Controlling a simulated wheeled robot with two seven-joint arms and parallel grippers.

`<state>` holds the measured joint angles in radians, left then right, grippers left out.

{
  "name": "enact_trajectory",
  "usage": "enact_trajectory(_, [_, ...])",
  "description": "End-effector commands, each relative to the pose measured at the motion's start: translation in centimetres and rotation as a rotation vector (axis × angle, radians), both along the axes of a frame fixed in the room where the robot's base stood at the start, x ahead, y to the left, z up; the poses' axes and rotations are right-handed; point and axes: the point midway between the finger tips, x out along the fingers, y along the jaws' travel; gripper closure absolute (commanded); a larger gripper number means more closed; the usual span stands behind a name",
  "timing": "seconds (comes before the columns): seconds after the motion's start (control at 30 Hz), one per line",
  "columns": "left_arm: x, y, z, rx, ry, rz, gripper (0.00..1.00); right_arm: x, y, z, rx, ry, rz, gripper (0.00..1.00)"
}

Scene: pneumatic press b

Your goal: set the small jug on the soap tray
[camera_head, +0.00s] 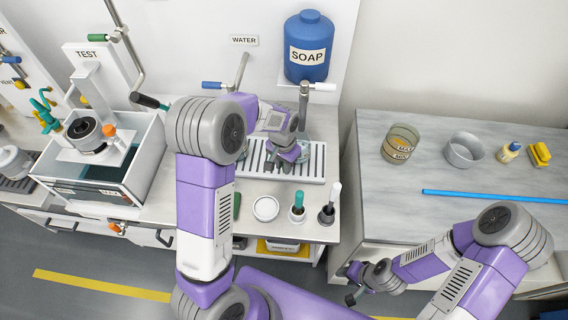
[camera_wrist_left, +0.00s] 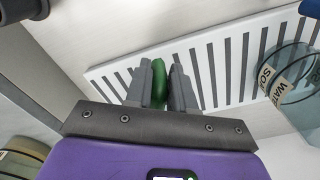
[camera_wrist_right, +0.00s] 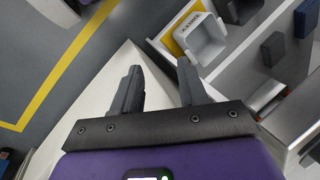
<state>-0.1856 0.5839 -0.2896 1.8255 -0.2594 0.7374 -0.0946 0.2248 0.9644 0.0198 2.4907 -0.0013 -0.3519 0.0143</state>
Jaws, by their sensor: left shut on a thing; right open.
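A clear small jug (camera_wrist_left: 292,95) with WATER and SOAP markings shows at the right of the left wrist view, by the slotted soap tray (camera_wrist_left: 108,80). In the left wrist view that gripper (camera_wrist_left: 166,82) is shut on a rounded green piece (camera_wrist_left: 159,84). I cannot tell whether this piece joins the jug. My right gripper (camera_head: 350,285) is open and empty; it also shows in the right wrist view (camera_wrist_right: 160,85).
A blue SOAP tank (camera_head: 308,47) and tap stand behind the tray. A white dish (camera_head: 266,208) and two upright brushes stand in front. The right counter holds a glass with amber contents (camera_head: 400,145), a metal bowl (camera_head: 463,150) and a blue rod (camera_head: 490,196).

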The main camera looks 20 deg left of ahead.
Motion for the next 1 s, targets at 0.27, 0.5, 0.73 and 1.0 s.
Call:
enact_trajectory(0.27, [0.0,0.0,0.0,0.000,-0.001,0.000,1.00,0.0,0.0,0.1,0.000,0.000,0.000,0.57])
enact_trajectory(0.5, [0.0,0.0,-0.2,0.000,-0.001,0.000,1.00,0.0,0.0,0.0,0.000,0.000,0.000,0.57])
enact_trajectory(0.73, [0.0,0.0,-0.6,0.000,-0.001,0.000,1.00,0.0,0.0,-0.3,0.000,0.000,0.000,0.57])
enact_trajectory(1.0, [0.0,0.0,-1.2,0.000,-0.001,0.000,1.00,0.0,0.0,-0.7,0.000,0.000,0.000,0.57])
